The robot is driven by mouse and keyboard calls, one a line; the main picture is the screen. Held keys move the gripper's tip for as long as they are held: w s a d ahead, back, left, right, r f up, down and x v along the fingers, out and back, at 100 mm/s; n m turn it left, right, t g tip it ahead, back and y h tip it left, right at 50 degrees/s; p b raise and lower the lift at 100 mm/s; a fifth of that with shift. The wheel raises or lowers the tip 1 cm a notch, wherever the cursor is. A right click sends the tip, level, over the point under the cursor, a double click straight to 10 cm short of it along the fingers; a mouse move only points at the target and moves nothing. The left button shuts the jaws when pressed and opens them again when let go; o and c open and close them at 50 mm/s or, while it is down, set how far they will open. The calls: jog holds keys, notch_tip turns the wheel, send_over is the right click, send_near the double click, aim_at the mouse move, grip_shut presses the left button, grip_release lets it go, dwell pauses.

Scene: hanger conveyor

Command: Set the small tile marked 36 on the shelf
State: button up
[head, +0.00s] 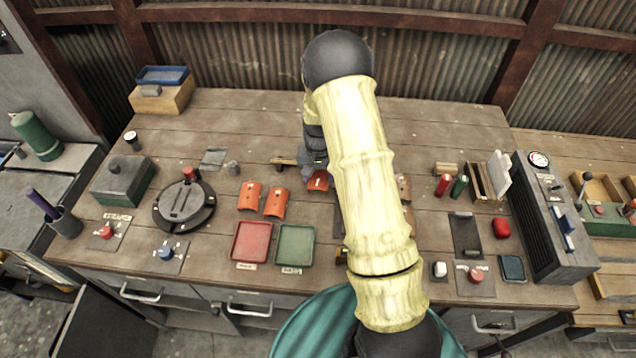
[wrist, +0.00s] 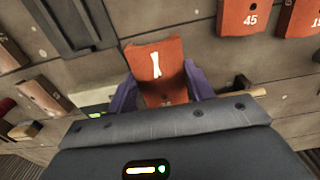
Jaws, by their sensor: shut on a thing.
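My gripper (wrist: 155,92) is shut on an orange curved tile (wrist: 157,62), with a purple finger on each side of it. The tile carries a white mark and a small number too blurred to read. In the head view the held tile (head: 318,181) shows just left of my arm, over the middle of the bench; most of the gripper is hidden by the arm. Two more orange tiles lie left of it, one (head: 249,196) beside the other (head: 276,203); in the wrist view one reads 45 (wrist: 251,17). I cannot tell which thing is the shelf.
A red tray (head: 251,241) and a green tray (head: 295,246) lie at the front. A round dark turntable (head: 184,207) is at left. A wooden box (head: 163,98) with a blue tray stands back left. Brown tiles (head: 403,188) lie partly behind my arm.

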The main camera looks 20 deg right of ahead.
aim_at(319, 192)
jog(key=shift+f, duration=0.1)
jog(key=shift+f+p, duration=0.65)
jog(key=shift+f, duration=1.35)
jog(key=shift+f, duration=0.2)
jog(key=o, duration=1)
jog(key=shift+r, duration=0.1)
notch_tip(319, 192, up, 12)
jog(key=b, duration=0.3)
jog(key=shift+r+b, duration=0.15)
jog(key=shift+b, duration=0.15)
